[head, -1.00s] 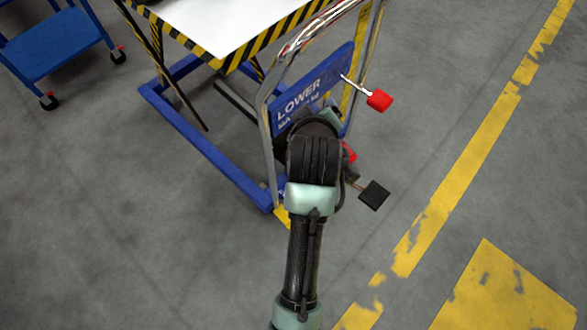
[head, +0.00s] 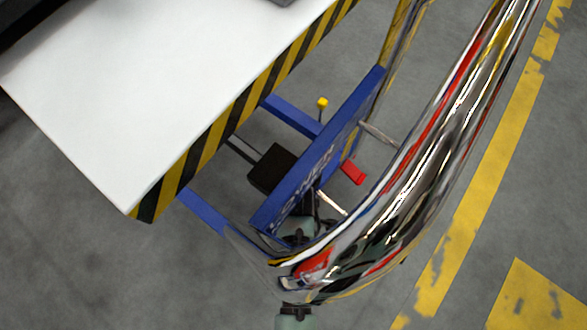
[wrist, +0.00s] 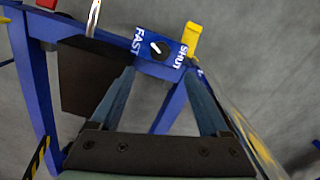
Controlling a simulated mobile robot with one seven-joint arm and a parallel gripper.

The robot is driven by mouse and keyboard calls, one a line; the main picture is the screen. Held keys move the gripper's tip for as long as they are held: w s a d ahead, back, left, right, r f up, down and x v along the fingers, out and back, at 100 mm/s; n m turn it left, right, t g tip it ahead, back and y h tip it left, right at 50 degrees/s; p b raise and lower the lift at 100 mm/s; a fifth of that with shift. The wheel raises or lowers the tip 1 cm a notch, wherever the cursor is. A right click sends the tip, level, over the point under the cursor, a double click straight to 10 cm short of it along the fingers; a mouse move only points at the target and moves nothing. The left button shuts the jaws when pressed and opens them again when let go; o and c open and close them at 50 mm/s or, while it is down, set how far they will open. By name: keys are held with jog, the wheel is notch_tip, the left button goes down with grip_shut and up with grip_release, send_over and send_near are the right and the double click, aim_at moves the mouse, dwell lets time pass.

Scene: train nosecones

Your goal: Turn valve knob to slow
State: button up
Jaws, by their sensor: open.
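In the wrist view the valve knob (wrist: 159,49) is a small black dial with a white mark, on a blue panel. The word FAST is left of it and SHUT right of it; I see no word SLOW. My gripper (wrist: 160,74) is open, its two fingers angled inward below the knob, apart from it, with nothing between them. The white mark seems to point up-left, but it is small.
A white lift table (head: 150,90) with a black-and-yellow edge fills the left. A blue panel (head: 320,150) stands beside it. A red pedal (head: 352,172) sits right of the panel. A yellow-tipped post (head: 322,103) is near it. Open floor lies right.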

notch_tip(320, 180, down, 11)
jog(key=b, duration=0.5)
jog(key=shift+b, duration=0.3)
jog(key=shift+r, duration=0.1)
jog(key=shift+c, duration=0.2)
grip_shut()
